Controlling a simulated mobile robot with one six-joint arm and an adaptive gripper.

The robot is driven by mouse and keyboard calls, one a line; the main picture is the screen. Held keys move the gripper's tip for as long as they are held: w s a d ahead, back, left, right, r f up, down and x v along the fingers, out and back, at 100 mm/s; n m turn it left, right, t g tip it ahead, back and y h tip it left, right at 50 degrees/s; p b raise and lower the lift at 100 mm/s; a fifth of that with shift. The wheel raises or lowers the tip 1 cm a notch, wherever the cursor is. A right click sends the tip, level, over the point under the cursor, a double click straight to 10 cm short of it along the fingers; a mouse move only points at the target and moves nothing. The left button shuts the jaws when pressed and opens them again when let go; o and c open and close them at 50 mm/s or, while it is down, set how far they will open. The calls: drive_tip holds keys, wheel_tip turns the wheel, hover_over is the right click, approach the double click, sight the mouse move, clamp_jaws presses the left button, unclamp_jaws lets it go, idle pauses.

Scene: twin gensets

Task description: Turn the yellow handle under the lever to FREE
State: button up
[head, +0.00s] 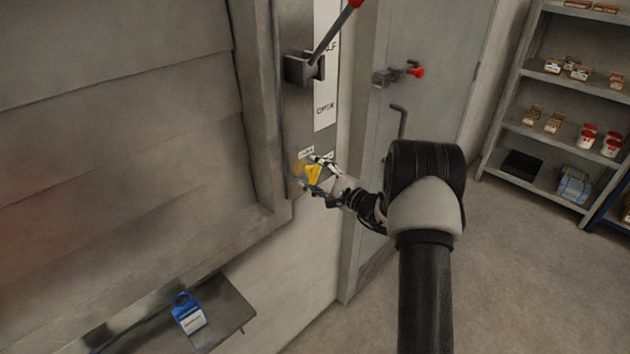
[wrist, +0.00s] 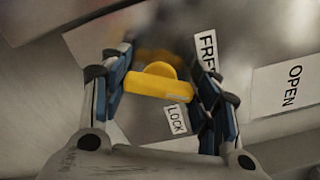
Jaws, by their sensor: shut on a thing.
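The yellow handle (head: 313,173) is on the grey panel, below the lever (head: 328,42) with its red knob. In the wrist view the yellow handle (wrist: 160,85) lies across between the fingers of my gripper (wrist: 163,92), which is shut on it. My gripper (head: 320,176) reaches it from the right in the head view. The FREE label (wrist: 207,55) shows at the upper right of the handle, partly covered by a finger. The LOCK label (wrist: 175,120) is just below the handle. The handle's pivot is blurred behind it.
An OPEN label (wrist: 292,86) is on the panel at right in the wrist view. A grey door (head: 425,85) with a red-tipped handle stands right of the panel. A small shelf (head: 235,305) holding a blue tagged item is below left. Storage shelves (head: 500,125) are at right.

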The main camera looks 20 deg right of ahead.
drive_tip(key=n, duration=0.5)
drive_tip(key=shift+f+n, duration=0.1)
drive_tip(key=shift+n, duration=0.3)
idle(0.4)
drive_tip(key=o, duration=1.1)
drive_tip(key=v, duration=1.2)
